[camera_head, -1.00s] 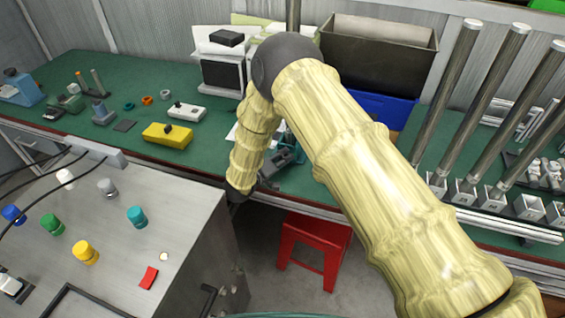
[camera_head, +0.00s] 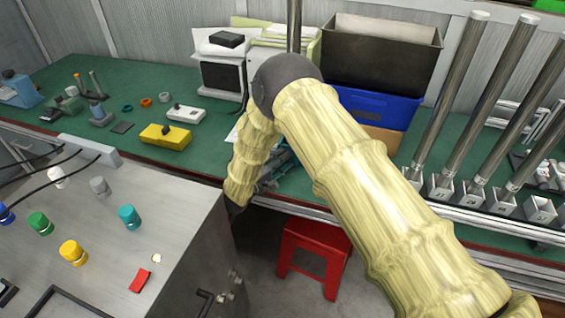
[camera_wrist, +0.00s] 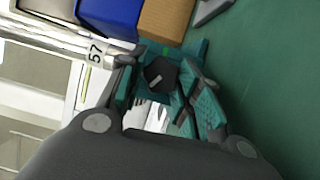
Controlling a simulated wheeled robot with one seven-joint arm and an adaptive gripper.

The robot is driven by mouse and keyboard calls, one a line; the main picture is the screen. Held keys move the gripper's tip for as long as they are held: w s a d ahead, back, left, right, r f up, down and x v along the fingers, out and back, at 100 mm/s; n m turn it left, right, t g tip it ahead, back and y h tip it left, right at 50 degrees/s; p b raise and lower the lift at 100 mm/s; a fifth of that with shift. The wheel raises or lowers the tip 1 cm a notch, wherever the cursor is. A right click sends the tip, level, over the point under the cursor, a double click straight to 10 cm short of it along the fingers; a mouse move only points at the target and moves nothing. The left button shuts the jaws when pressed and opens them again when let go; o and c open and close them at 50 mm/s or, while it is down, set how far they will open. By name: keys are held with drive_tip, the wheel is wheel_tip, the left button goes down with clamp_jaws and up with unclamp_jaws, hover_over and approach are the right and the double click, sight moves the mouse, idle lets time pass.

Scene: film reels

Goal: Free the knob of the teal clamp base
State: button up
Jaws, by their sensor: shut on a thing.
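The teal clamp base (camera_wrist: 198,50) shows in the wrist view on the green bench top, partly covered by my fingers. A dark, many-sided knob (camera_wrist: 160,72) with a pale mark sits in front of it, at the fingertips. My gripper (camera_wrist: 161,86), with grey links and teal pads, is shut on this knob, one finger on each side. In the head view my gripper (camera_head: 271,174) is low over the front edge of the bench, mostly hidden behind my arm. The clamp base and the knob cannot be made out clearly there.
A blue bin (camera_head: 378,108) and a tan block (camera_head: 383,138) stand close behind the work spot. Numbered metal posts (camera_head: 447,95) stand to the right. A yellow block (camera_head: 165,138) lies to the left. A grey console (camera_head: 185,215) and red stool (camera_head: 314,240) stand in front.

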drive_tip(key=shift+f, duration=0.15)
drive_tip(key=o, duration=1)
drive_tip(key=shift+o, duration=0.2)
